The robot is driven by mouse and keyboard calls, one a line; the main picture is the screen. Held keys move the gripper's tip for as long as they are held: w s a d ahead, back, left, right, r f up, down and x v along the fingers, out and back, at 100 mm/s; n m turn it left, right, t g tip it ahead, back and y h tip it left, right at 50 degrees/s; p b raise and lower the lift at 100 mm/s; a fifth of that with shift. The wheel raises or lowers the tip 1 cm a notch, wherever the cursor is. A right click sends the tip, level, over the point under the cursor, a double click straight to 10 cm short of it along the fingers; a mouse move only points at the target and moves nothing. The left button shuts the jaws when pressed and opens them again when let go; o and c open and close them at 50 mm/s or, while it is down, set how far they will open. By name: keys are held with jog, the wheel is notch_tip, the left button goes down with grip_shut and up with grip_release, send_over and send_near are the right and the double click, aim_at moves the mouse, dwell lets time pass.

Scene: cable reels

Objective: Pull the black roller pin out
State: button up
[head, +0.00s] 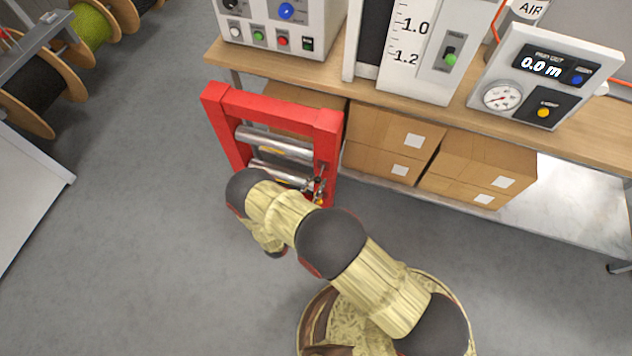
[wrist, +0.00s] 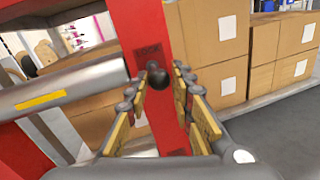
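The black roller pin (wrist: 158,79) shows its dark round knob on the red post of the red frame (wrist: 141,28), just below a small dark label. My gripper (wrist: 161,85) is open, one yellow-padded finger to the left of the knob and one to the right. The knob appears between the fingertips, with small gaps visible. In the head view my gripper (head: 319,189) is at the right post of the red frame (head: 326,140). The pin cannot be made out there. A metal roller (wrist: 62,88) with a yellow mark lies left of the post.
Cardboard boxes (head: 384,138) stand on the shelf under the wooden bench (head: 330,78), behind and right of the frame. Instruments stand on the bench. Cable reels (head: 62,75) are at the upper left. The grey floor (head: 130,250) left of my arm is clear.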

jog(key=o, duration=0.4)
jog(key=v, duration=1.2)
dwell(0.5)
